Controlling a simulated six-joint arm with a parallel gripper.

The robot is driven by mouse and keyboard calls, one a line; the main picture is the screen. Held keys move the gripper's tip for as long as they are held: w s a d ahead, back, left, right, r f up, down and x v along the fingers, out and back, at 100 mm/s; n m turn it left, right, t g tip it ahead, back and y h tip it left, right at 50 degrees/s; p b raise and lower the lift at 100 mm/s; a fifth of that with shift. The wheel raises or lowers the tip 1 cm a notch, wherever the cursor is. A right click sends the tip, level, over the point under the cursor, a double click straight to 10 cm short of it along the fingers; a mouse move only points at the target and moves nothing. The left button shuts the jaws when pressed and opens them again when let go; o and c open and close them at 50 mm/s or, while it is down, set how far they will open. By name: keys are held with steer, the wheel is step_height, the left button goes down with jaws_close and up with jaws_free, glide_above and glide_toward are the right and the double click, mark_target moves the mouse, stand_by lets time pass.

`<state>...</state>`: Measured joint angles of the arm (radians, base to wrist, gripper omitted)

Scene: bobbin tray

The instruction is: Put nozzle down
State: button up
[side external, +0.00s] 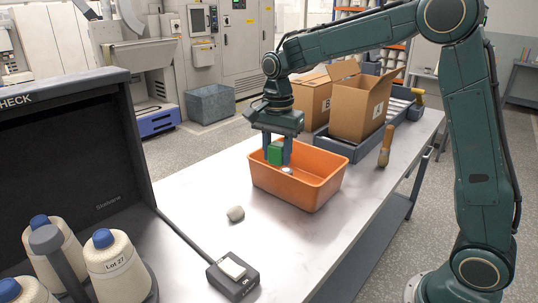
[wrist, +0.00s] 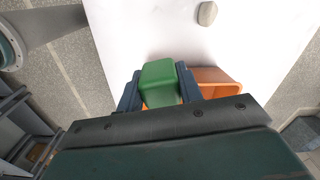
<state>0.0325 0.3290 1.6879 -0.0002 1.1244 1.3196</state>
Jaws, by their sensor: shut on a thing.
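My gripper (side external: 277,160) is shut on a green block-shaped piece (side external: 275,154), held between its two dark fingers. The piece also shows in the wrist view (wrist: 160,80), its smooth top facing the camera. No nozzle shape can be made out on it, and I cannot tell whether it is the nozzle. My gripper points down at the left part of the orange tray (side external: 318,194). The tray's near wall stands in front of the space below, so contact with its floor cannot be told. A small white thing (side external: 287,170) shows inside the tray.
A grey stone-like lump (side external: 236,213) and a button box (side external: 232,275) lie on the pale table. Cardboard boxes (side external: 360,105) stand in a grey tray behind, with a wooden-handled tool (side external: 386,146) at right. Thread cones (side external: 116,265) stand front left. The table around the lump is clear.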

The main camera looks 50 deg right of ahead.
steer(key=w+a+r+n, duration=0.1)
steer(key=w+a+n, duration=0.6)
steer(key=w+a, duration=0.35)
steer(key=n, duration=0.8)
glide_above(170, 248)
steer(key=shift+f, duration=0.6)
steer(key=shift+f, duration=0.15)
step_height(170, 248, down, 14)
steer(key=shift+f, duration=0.15)
steer(key=shift+f, duration=2.7)
steer(key=shift+f, duration=0.15)
